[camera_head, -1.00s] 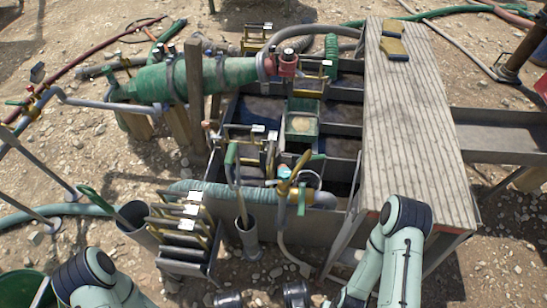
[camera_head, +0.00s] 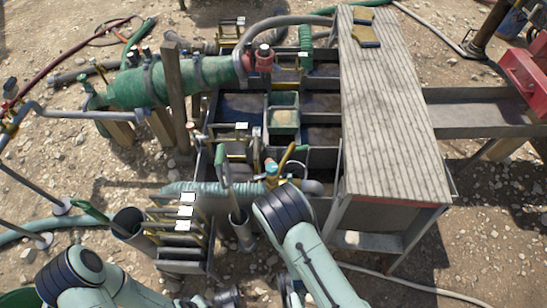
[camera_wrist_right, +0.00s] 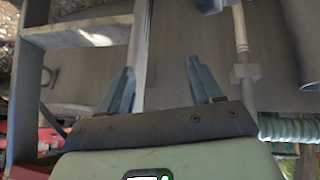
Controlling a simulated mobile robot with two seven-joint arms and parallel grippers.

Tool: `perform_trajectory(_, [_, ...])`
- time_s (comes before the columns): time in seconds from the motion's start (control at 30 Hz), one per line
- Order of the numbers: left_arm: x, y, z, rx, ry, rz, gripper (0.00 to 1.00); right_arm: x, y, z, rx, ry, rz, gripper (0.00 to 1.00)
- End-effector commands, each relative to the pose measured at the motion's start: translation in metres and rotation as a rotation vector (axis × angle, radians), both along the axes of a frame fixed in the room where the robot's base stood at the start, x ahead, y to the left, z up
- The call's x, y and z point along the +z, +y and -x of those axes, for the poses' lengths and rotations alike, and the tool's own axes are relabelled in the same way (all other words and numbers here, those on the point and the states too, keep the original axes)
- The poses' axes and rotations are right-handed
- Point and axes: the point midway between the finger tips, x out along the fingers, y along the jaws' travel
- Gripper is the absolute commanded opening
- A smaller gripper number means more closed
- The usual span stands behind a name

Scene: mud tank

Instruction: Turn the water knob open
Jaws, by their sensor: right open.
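I cannot single out the water knob with certainty. A small blue fitting (camera_head: 271,172) with a yellow handle (camera_head: 287,156) stands on the pipework at the tank's near side, just beyond my right arm, which hides the parts below it. My right gripper (camera_wrist_right: 160,75) shows in the right wrist view, its two blue-grey fingers apart with nothing between them. It faces a grey panel, and a pale upright pipe (camera_wrist_right: 241,40) with a fitting stands to the right of the fingers. My left arm is at the lower left of the head view; its gripper is not visible.
A corrugated teal hose (camera_head: 215,187) runs along the tank's near wall. A ribbed wooden board (camera_head: 385,110) covers the right side. A rack of yellow-edged plates (camera_head: 183,235) and a grey tube (camera_head: 133,225) stand at the near left. Stony ground lies around.

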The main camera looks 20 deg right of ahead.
Motion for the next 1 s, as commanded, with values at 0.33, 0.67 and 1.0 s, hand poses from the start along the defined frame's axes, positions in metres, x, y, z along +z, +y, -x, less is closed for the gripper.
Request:
perform_trajectory(0.33, [0.056, -0.033, -0.015, -0.123, -0.093, 0.054, 0.43, 0.198, 0.07, -0.067, 0.15, -0.667, 0.17, 0.65])
perform_trajectory(0.67, [0.07, -0.044, -0.023, -0.167, -0.132, 0.069, 0.43, 0.288, 0.105, -0.07, 0.196, -0.975, 0.168, 0.65])
perform_trajectory(1.0, [0.028, -0.021, -0.054, -0.129, -0.201, 0.009, 0.43, 0.282, 0.098, -0.095, 0.192, -0.974, 0.164, 0.65])
